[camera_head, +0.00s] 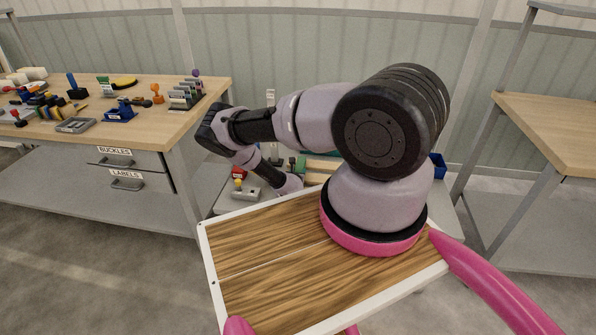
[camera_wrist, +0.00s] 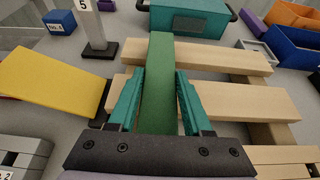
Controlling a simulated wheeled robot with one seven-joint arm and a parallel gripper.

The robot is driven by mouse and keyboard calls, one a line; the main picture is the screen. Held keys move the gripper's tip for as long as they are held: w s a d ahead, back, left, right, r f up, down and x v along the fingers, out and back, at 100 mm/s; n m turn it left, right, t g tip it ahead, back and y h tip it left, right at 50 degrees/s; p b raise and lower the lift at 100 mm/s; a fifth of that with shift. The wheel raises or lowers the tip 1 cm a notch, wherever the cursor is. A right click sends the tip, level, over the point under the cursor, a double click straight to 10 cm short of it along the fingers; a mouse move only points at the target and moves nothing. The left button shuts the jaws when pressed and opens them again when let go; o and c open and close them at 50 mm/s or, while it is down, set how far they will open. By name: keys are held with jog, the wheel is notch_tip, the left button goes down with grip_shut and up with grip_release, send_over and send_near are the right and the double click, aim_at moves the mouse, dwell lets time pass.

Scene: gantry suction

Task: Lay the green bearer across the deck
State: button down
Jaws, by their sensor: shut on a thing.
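The green bearer (camera_wrist: 158,108) runs lengthwise between the teal fingers of my gripper (camera_wrist: 159,76) in the wrist view. My gripper is shut on it. The bearer points away from me, over the pale wooden planks of the deck (camera_wrist: 235,98), and crosses them at roughly a right angle. I cannot tell whether it touches the planks or hangs just above them. Its near end is hidden behind the gripper body. In the head view my arm hides the gripper, and only part of the pale deck (camera_head: 322,163) shows behind my arm.
A yellow board (camera_wrist: 50,82) lies close to the left finger. A post with a "5" sign (camera_wrist: 95,28) stands behind it. A teal box (camera_wrist: 190,18) is just beyond the bearer's far end. A blue bin (camera_wrist: 295,48) and an orange bin (camera_wrist: 295,14) are at far right.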

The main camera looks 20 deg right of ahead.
jog(key=shift+f, duration=0.3)
jog(key=shift+c, duration=1.2)
grip_release()
jog(key=v, duration=1)
jog(key=shift+s+a+r, duration=0.1)
jog(key=shift+s+a, duration=0.15)
jog(key=shift+s, duration=0.05)
jog(key=shift+w+a, duration=0.1)
